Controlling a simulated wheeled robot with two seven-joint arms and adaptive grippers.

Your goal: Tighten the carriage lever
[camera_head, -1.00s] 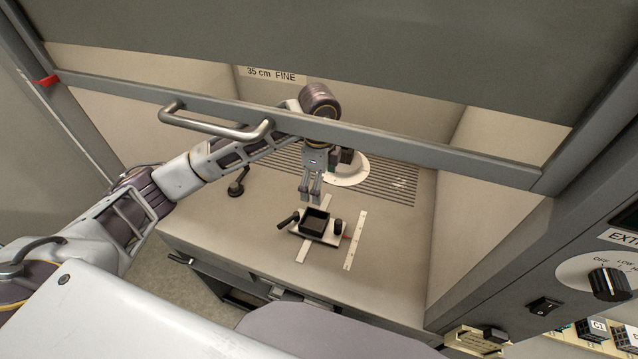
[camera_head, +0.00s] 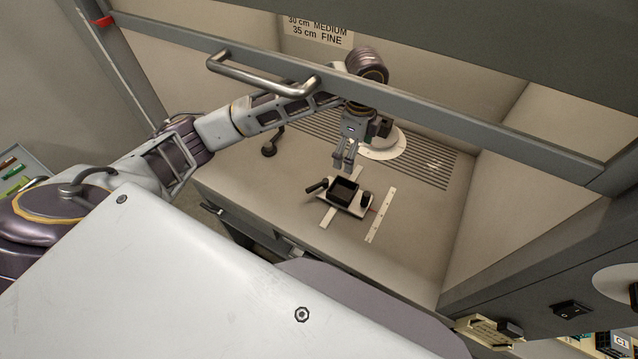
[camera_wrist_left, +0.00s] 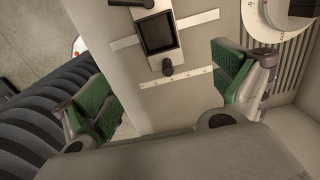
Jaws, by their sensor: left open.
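The carriage (camera_head: 343,192) is a white plate bearing a square black tray, on the cabinet floor. Its black carriage lever (camera_head: 317,186) sticks out from the plate's left end; a round black knob (camera_head: 366,197) stands at the other end. The wrist view shows the carriage (camera_wrist_left: 177,52), part of the lever (camera_wrist_left: 132,3) at the top edge, and the knob (camera_wrist_left: 167,68). My left gripper (camera_head: 344,160) hangs fingers-down just behind and above the tray. Its green-padded fingers (camera_wrist_left: 163,88) are wide apart and empty, clear of the lever. My right gripper is out of view.
A white scale strip (camera_head: 380,215) lies right of the carriage. A white round dial (camera_head: 384,143) and a slotted grille (camera_head: 435,168) are behind. The raised sash with its bar handle (camera_head: 262,77) crosses above my left arm. A black knobbed post (camera_head: 269,150) stands left.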

